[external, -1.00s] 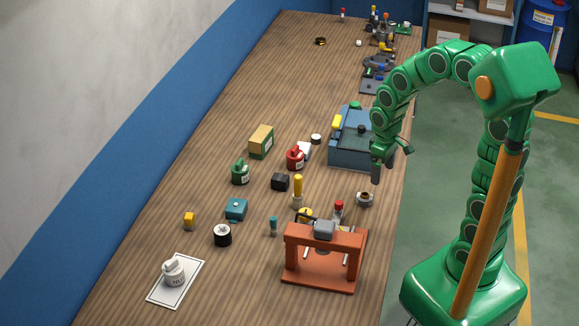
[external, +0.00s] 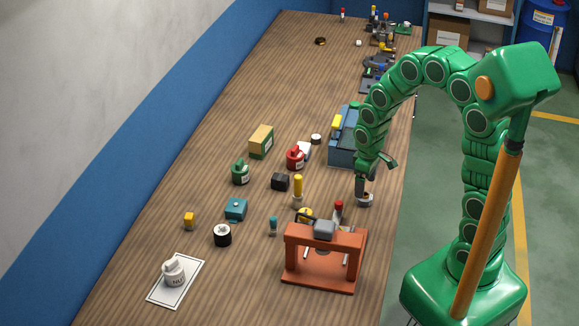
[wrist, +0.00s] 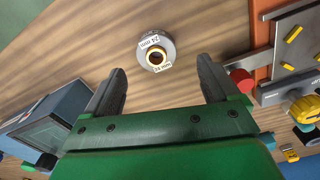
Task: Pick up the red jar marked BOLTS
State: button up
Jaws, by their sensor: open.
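The red jar (external: 295,158) stands upright on the wooden bench in the external view, left of the blue box-shaped device. A white label shows on its side, too small to read. The jar does not show in the wrist view. My gripper (external: 363,189) is to the right of the jar and nearer the camera, apart from it, just above a small grey ring-shaped part. In the wrist view my gripper (wrist: 160,88) has its two dark fingers spread wide with nothing between them.
The grey ring part (wrist: 155,50) with a brass centre lies ahead of my fingers. A white block (external: 304,150) is beside the jar. A green jar (external: 240,172), a black block (external: 280,182) and a yellow-topped cylinder (external: 298,190) stand nearby. An orange press frame (external: 322,283) is in front.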

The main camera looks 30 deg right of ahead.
jog(key=shift+d+f, duration=0.15)
jog(key=shift+f, duration=0.95)
jog(key=shift+d+f, duration=0.1)
jog(key=shift+f, duration=0.95)
jog(key=shift+w, duration=0.1)
jog(key=shift+c, duration=0.3)
jog(key=c, duration=1.3)
jog(key=shift+r, duration=0.1)
